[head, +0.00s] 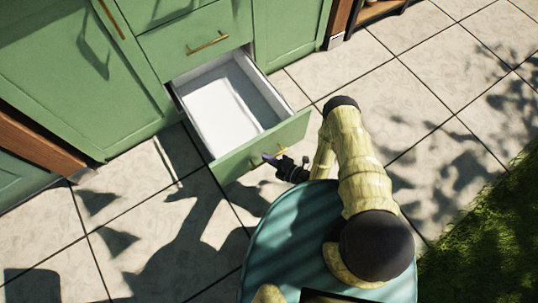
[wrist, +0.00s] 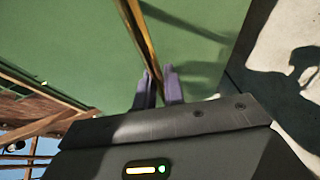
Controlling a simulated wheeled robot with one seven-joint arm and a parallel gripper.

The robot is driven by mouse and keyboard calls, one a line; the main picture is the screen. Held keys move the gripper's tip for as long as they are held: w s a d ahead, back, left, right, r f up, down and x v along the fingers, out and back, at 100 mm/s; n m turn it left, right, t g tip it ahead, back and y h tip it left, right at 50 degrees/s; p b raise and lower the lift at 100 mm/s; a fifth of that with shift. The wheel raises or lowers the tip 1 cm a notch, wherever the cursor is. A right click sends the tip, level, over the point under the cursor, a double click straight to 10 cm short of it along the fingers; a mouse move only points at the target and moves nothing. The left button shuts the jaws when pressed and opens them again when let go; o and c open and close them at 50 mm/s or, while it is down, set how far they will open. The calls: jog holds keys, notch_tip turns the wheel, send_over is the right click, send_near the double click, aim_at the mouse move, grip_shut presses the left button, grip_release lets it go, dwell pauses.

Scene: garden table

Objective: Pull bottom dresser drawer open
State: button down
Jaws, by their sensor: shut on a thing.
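The bottom drawer (head: 222,88) of the green dresser (head: 65,60) stands pulled well out, and its white inside looks empty. Its green front panel (head: 262,147) faces my gripper (head: 272,160). In the wrist view, my gripper's purple fingers (wrist: 159,88) are shut on the brass bar handle (wrist: 137,30) of the drawer. The green drawer front (wrist: 215,40) fills much of that view. In the head view the handle is mostly hidden by my gripper.
A closed drawer with a brass handle (head: 207,43) is above the open one. Stone tiles (head: 440,65) cover the floor, with shadows across them. Grass (head: 490,225) lies at the lower right. The tiles right of the drawer are clear.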

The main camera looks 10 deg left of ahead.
jog(key=shift+s+a, duration=0.15)
jog(key=shift+s, duration=0.25)
jog(key=c, duration=1.8)
grip_release()
jog(key=shift+w, duration=0.2)
jog(key=shift+w, duration=0.1)
